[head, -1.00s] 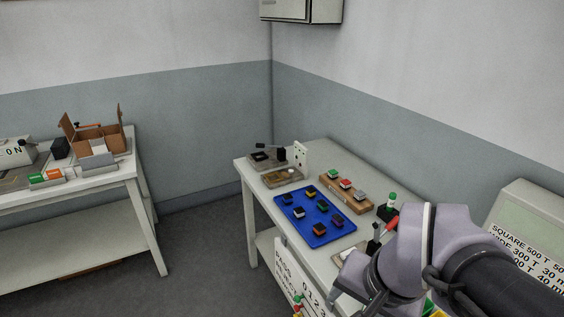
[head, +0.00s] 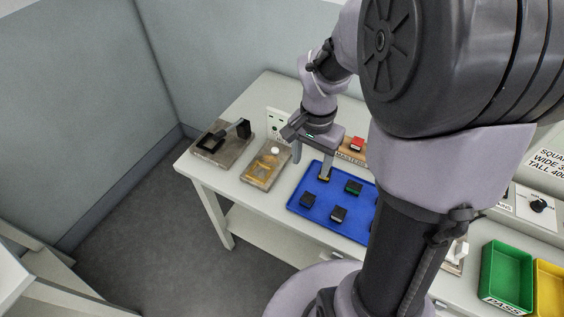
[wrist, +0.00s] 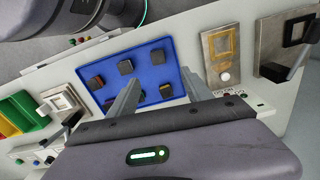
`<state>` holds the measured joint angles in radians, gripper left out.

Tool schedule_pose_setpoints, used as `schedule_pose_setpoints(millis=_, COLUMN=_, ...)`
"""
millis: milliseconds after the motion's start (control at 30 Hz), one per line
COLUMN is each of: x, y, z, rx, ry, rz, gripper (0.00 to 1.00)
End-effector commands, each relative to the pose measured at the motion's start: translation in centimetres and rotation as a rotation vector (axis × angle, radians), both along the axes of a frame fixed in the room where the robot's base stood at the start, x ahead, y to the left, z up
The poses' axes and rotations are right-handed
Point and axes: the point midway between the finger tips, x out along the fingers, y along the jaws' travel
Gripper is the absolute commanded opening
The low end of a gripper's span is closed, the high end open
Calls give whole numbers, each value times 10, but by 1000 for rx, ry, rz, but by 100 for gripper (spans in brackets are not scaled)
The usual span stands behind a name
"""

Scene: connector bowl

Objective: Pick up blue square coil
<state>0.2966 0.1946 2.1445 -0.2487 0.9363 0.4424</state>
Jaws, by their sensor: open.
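Several small dark square coils stand in two rows on a blue tray (head: 330,230), which also shows in the wrist view (wrist: 142,72). One coil (head: 307,199) at the tray's left side looks dark blue and probably matches the coil (wrist: 157,56) in the wrist view; its colour is hard to confirm. A green-topped coil (head: 353,187) and another dark coil (head: 338,214) stand nearby. My gripper (head: 311,176) is open, its fingers pointing down over the tray's far left corner. A yellow-marked coil (head: 323,178) shows by one fingertip; contact cannot be told. My arm hides the tray's right part.
A fixture with a yellow frame (head: 266,163) and a dark clamp fixture (head: 221,142) stand left of the tray. A wooden holder with a red-topped block (head: 357,144) is behind it. Green (head: 507,276) and yellow (head: 550,288) bins are at right.

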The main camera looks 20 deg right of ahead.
Motion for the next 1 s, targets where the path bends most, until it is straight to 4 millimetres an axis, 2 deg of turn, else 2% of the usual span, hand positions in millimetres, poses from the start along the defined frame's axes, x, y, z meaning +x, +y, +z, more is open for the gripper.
schedule_pose_setpoints(millis=33, x=-1, y=0, z=-20, rx=2, ry=5, rz=-1, gripper=58)
schedule_pose_setpoints(millis=100, x=-1, y=1, z=-44, rx=2, ry=5, rz=1, gripper=58)
schedule_pose_setpoints(millis=300, x=-1, y=0, z=-97, rx=1, ry=2, rz=2, gripper=58)
schedule_pose_setpoints(millis=567, x=0, y=0, z=-123, rx=1, ry=1, rz=1, gripper=58)
schedule_pose_setpoints(millis=700, x=1, y=0, z=-154, rx=2, ry=1, rz=2, gripper=58)
schedule_pose_setpoints(millis=767, x=1, y=0, z=-163, rx=1, ry=2, rz=2, gripper=58)
schedule_pose_setpoints(millis=967, x=2, y=0, z=-161, rx=1, ry=-1, rz=2, gripper=58)
schedule_pose_setpoints(millis=1000, x=2, y=0, z=-161, rx=1, ry=-1, rz=2, gripper=52)
